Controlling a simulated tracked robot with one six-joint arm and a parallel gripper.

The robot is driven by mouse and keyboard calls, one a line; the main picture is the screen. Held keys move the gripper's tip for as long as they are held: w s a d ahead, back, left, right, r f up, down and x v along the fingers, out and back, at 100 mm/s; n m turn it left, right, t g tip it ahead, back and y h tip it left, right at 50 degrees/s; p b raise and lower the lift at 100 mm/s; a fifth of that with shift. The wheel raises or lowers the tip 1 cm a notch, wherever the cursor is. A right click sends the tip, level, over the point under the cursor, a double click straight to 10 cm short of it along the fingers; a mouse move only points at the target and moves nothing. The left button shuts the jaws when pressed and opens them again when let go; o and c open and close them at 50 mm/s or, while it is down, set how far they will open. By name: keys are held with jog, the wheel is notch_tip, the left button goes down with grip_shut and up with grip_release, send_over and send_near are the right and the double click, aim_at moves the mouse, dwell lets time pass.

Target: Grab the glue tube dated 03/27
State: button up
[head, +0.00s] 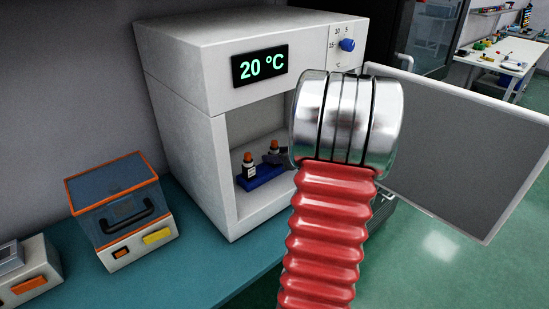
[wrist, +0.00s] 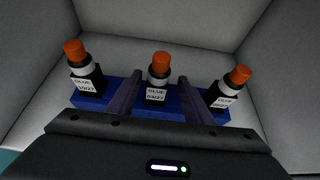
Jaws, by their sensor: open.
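In the wrist view, three black glue tubes with white collars and orange caps stand on a blue holder (wrist: 88,101). The middle glue tube (wrist: 157,80) has a label that looks like 03/27, though the print is blurred. The left glue tube (wrist: 86,78) seems to read 10/27. The right glue tube's (wrist: 229,90) date is not legible. My gripper (wrist: 158,88) is open, its two dark fingers on either side of the middle tube with gaps.
The holder sits inside a white cabinet (head: 190,90) reading 20 °C, its walls close around. Its door (head: 465,150) stands open at right. A clear orange-edged box (head: 118,205) stands left on the teal bench (head: 190,270).

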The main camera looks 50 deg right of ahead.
jog(key=x, duration=0.4)
jog(key=shift+w+a, duration=0.15)
jog(key=shift+w, duration=0.4)
jog(key=shift+r, duration=0.1)
jog(key=shift+c, duration=0.4)
jog(key=c, duration=1.1)
